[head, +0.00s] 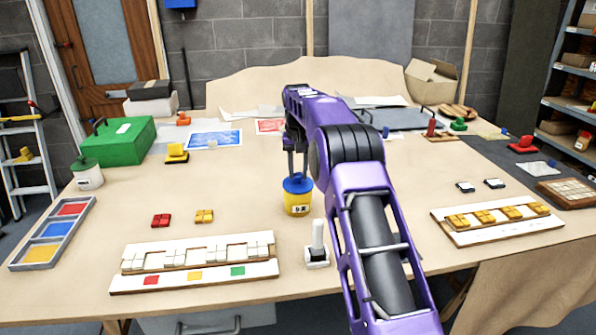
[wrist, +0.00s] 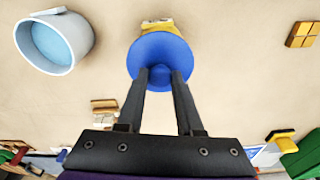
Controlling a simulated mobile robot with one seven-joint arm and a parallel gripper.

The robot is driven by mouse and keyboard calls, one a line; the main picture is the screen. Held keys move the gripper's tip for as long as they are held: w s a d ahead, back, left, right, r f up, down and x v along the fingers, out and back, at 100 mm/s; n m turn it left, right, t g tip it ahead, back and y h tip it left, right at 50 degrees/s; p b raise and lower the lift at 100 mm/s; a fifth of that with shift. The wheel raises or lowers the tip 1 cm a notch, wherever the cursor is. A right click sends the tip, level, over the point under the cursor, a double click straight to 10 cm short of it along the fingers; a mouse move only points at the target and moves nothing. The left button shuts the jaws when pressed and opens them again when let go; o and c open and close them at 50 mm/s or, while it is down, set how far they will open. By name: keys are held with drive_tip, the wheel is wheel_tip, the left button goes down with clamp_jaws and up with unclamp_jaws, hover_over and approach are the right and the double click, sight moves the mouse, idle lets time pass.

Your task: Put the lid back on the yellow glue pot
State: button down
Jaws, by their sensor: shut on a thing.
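The yellow glue pot (head: 298,206) stands upright on the table near the middle, with a dark-marked white label on its front. My gripper (head: 295,176) is above it, fingers pointing down, shut on the blue lid (head: 297,184). In the wrist view the round blue lid (wrist: 160,58) sits at the tips of my gripper (wrist: 160,75). It covers most of the yellow pot (wrist: 157,27), whose edge shows past the lid. The lid is over the pot's mouth; I cannot tell whether it is fully seated. The pot's rim is hidden.
A white-handled piece (head: 317,242) stands just in front of the pot. A mosaic panel (head: 120,282) lies front left. A pale cup, blue inside (wrist: 55,42), is near the pot in the wrist view.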

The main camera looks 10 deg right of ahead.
unclamp_jaws()
idle(0.7)
drive_tip(key=shift+r, duration=0.1)
drive_tip(key=shift+r, duration=3.4)
clamp_jaws()
